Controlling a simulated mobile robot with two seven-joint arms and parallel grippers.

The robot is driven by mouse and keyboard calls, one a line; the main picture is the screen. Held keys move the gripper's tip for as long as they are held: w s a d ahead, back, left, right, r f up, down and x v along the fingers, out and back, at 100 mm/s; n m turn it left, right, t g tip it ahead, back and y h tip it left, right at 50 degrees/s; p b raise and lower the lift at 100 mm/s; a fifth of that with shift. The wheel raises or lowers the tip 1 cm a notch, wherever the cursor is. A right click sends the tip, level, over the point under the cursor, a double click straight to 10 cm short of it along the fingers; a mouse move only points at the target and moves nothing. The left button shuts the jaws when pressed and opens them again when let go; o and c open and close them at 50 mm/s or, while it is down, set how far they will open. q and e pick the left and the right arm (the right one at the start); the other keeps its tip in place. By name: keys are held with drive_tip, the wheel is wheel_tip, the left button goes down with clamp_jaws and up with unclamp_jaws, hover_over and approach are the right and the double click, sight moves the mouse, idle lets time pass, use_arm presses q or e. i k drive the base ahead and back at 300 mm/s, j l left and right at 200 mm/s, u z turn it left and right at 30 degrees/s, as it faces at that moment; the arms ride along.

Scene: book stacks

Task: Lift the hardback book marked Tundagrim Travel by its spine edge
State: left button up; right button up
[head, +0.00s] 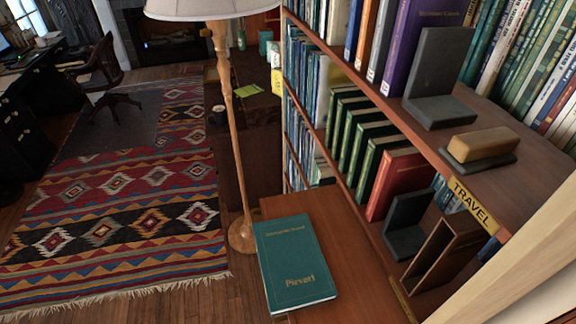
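A teal hardback book (292,262) lies flat, front cover up, on a low wooden ledge in the head view. Its large gold lettering looks like "Pievert", and the small line near its top is too small to read surely. Its left edge looks like the spine; pale page edges show along the bottom and right. I cannot make out "Tundagrim Travel" on any book. A purple book (419,45) on the upper shelf carries small gold lettering that I cannot read. Neither of my grippers is in view.
The wooden ledge (362,262) has bare room right of the teal book. A bookcase rises at right, with a yellow "TRAVEL" label (472,205), a dark bookend (437,75) and a wooden block (482,144). A floor lamp (228,110) stands close behind the ledge.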

sight(296, 275)
drive_tip(key=i+j+z, duration=0.15)
drive_tip(key=j+z, duration=0.3)
drive_tip(key=j, duration=0.35)
drive_tip(key=j+z, duration=0.45)
drive_tip(key=j, duration=0.4)
drive_tip(key=j+z, duration=0.45)
drive_tip(key=j, duration=0.4)
drive_tip(key=k, duration=0.05)
